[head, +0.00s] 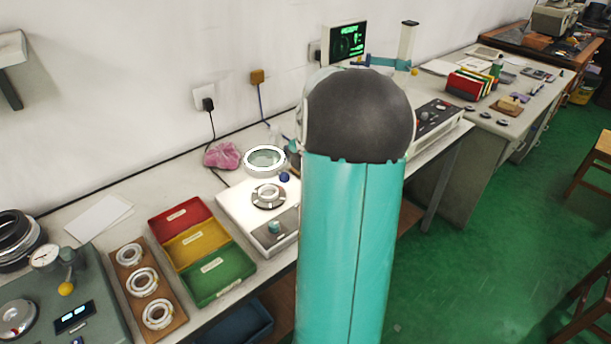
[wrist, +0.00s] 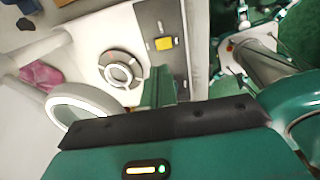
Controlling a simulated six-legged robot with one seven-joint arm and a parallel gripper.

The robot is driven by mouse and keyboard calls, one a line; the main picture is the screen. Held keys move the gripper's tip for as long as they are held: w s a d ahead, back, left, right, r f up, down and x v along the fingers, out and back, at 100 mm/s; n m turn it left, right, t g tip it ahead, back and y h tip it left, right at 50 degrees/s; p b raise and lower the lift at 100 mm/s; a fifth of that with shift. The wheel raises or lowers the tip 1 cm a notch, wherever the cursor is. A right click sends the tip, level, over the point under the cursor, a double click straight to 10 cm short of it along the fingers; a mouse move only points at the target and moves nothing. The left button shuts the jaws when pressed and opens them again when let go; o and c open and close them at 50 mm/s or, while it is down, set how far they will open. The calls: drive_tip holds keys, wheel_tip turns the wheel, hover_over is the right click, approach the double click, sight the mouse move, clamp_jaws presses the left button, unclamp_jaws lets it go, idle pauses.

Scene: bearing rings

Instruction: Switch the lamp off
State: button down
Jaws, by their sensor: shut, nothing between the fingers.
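The ring-shaped lamp (head: 265,160) stands over the bench behind the white box (head: 232,206), and its rim looks bright white. It also shows in the wrist view (wrist: 88,97), left of my gripper. My gripper (wrist: 159,80) is shut and empty, with its teal fingers beside the dark panel (wrist: 160,15) of the box. My arm hides most of the gripper in the head view.
A bearing ring (wrist: 122,69) sits on the box, left of the fingers. Red, yellow and green trays (head: 217,275) and a wooden board of rings (head: 165,290) lie to the left. A pink cloth (head: 222,156) lies near the wall.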

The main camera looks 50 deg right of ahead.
drive_tip(key=f, duration=0.3)
drive_tip(key=w+f, duration=0.1)
drive_tip(key=f, duration=0.6)
drive_tip(key=shift+w+d+f, duration=0.1)
drive_tip(key=shift+w, duration=0.05)
